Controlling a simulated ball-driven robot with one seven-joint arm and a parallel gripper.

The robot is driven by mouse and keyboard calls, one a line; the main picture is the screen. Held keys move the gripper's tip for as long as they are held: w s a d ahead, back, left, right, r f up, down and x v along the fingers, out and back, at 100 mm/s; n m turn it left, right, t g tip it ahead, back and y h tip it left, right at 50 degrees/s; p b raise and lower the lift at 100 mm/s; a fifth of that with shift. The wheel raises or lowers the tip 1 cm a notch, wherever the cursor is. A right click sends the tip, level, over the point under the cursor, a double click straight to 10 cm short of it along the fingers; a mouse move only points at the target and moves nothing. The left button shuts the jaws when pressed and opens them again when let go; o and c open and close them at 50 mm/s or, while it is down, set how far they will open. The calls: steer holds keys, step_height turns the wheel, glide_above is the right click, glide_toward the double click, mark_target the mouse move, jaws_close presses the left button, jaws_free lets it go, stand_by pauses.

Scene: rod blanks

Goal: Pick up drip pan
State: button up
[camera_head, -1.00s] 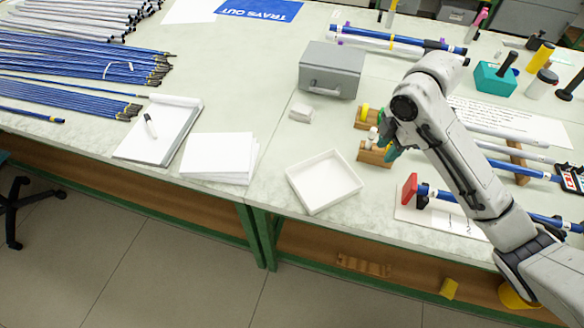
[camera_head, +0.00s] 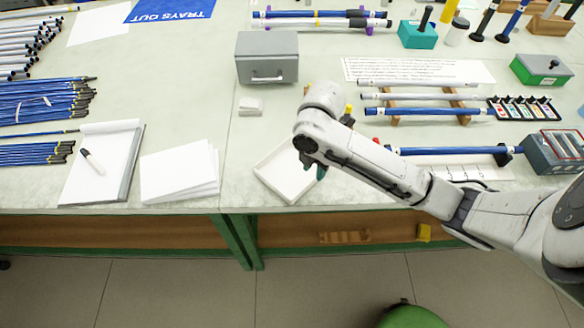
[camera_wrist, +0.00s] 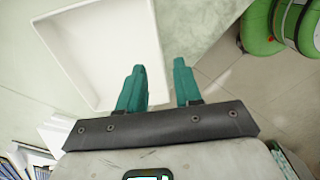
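The drip pan looks to be the shallow white square tray (camera_head: 278,172) at the table's front edge, empty where I see its floor. It fills the upper left of the wrist view (camera_wrist: 100,50). My gripper (camera_head: 314,168) hangs by the pan's right side in the head view, and my arm hides part of that side. In the wrist view my gripper (camera_wrist: 161,68) has two teal fingers spread apart with nothing between them but the pan's edge line. The left finger overlaps the pan and the right one lies outside its wall. I cannot tell the height or any contact.
A stack of white paper (camera_head: 180,172) and a clipboard (camera_head: 103,165) lie left of the pan. A small white block (camera_head: 250,106) and a grey metal box (camera_head: 267,58) stand behind it. Blue rods on supports (camera_head: 425,111) lie to the right. The table's front edge is close.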

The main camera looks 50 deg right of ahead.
mark_target(313, 177)
step_height(313, 177, down, 4)
steer(key=shift+a+f, duration=0.1)
steer(key=shift+a, duration=0.05)
jaws_close()
stand_by(0.3)
